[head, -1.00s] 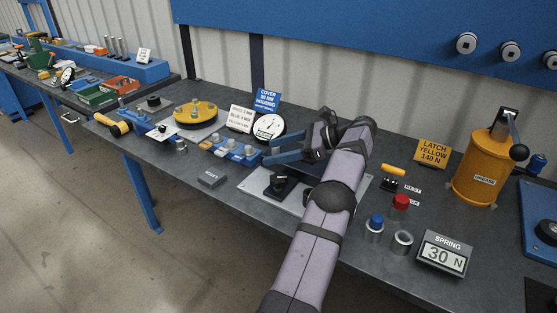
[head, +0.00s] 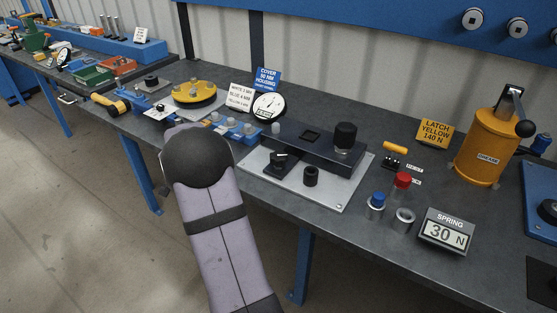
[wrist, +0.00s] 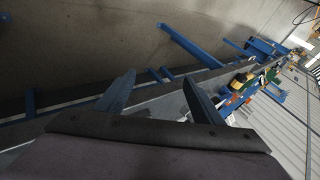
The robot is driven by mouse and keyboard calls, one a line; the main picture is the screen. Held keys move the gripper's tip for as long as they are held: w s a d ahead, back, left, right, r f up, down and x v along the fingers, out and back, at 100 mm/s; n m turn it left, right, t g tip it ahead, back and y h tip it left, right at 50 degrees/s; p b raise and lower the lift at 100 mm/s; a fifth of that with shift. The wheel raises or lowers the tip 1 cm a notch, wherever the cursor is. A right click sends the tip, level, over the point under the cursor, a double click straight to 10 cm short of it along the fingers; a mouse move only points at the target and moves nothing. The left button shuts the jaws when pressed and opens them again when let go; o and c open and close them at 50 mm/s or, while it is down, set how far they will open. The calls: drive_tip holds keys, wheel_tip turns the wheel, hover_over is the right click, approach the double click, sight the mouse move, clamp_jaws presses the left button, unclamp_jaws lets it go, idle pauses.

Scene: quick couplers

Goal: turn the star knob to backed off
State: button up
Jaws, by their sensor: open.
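A grey plate (head: 325,193) on the bench carries a dark block (head: 290,140) and several black knobs. The knob is not recognisable in the wrist view.
Left of the plate are a blue manifold (head: 234,128), a yellow disc (head: 194,92) and a dial gauge (head: 268,106). Right of it stand a blue-capped cylinder (head: 376,206), a spring display (head: 447,231) and an orange grease pot (head: 484,145). The space over the plate is clear.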

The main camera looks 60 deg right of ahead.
sight(272, 162)
drive_tip(key=s+d+g+h, duration=0.1)
drive_tip(key=s+d+h, duration=0.2)
drive_tip(key=s+d+r+g+h+b, duration=0.1)
drive_tip(key=s+d+g+h, duration=0.1)
drive_tip(key=s+d+h, duration=0.1)
drive_tip(key=s+d+g+h+b, duration=0.1)
drive_tip(key=s+d+h, duration=0.3)
drive_tip(key=h, duration=0.1)
drive_tip(key=shift+s+r+g, duration=0.2)
drive_tip(key=shift+r+g, duration=0.1)
drive_tip(key=shift+r, duration=0.1)
drive_tip(key=s+d+m+g+h, duration=0.1)
drive_tip(key=s+g, duration=0.1)
drive_tip(key=s, duration=0.1)
drive_tip(key=s+d+r+m+g+h+b, duration=0.1)
drive_tip(key=s+g, duration=0.2)
drive_tip(key=s, duration=0.1)
drive_tip(key=s+d+m+g+h, duration=0.1)
drive_tip(key=s+g, duration=0.2)
drive_tip(key=s, duration=0.1)
drive_tip(key=shift+r+m, duration=0.15)
drive_tip(key=shift+m, duration=0.15)
drive_tip(key=shift+s, duration=0.4)
drive_tip(key=shift+p+x, duration=0.55)
drive_tip(key=shift+x, duration=3.05)
drive_tip(key=shift+r, duration=0.1)
drive_tip(key=c, duration=1)
